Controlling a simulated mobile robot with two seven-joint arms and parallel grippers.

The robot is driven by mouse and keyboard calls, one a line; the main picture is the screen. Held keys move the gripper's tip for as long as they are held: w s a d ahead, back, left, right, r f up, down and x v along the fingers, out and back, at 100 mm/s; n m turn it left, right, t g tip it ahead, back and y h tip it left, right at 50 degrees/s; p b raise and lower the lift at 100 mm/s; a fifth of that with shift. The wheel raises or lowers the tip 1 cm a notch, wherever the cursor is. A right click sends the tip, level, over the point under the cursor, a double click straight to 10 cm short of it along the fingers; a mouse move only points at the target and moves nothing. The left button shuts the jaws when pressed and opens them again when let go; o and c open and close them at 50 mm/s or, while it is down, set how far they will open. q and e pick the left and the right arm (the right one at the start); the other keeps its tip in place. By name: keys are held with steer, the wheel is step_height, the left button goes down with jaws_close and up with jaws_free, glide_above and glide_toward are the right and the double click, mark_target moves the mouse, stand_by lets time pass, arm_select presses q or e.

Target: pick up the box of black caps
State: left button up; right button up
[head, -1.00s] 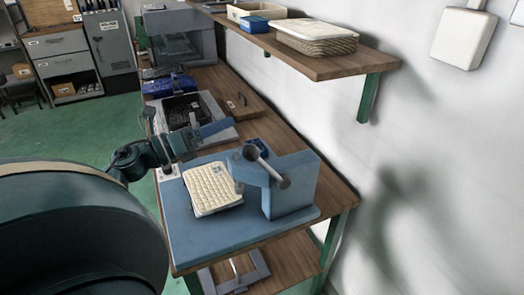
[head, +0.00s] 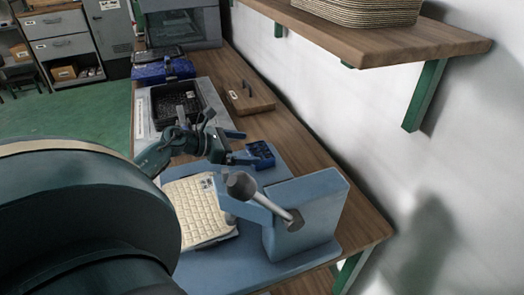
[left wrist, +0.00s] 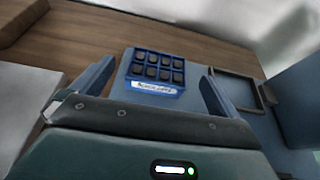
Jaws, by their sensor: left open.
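The box of black caps is a small blue box (head: 260,155) on the bench behind the blue press. In the left wrist view the box (left wrist: 155,72) shows rows of black caps and a white label on its near side. My left gripper (head: 243,147) is open and empty, just left of the box in the head view. In the left wrist view its two fingers (left wrist: 158,80) stand apart, one on each side of the box in the picture. I cannot tell how far the box is from them. My right gripper is not in view.
The blue press (head: 305,215) with its lever stands close in front of the box. A cream panel (head: 196,208) lies on the press base. A black tray (head: 182,104), a wooden board with a handle (head: 248,97) and a blue case (head: 163,70) stand farther back. A wall shelf (head: 385,38) overhangs on the right.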

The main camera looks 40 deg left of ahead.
mark_target(261, 151)
arm_select(q)
steer(key=shift+w+f, duration=0.3)
steer(key=shift+x, duration=1.1)
steer(key=shift+s+f+p+x, duration=0.1)
steer(key=shift+f+p+x, duration=0.05)
steer(key=shift+x, duration=1)
steer(key=shift+s+f+p+x, duration=0.1)
steer(key=shift+f+p+x, duration=0.1)
steer(key=shift+x, duration=1)
steer(key=shift+d, duration=0.1)
steer(key=shift+c, duration=0.6)
steer(key=c, duration=0.9)
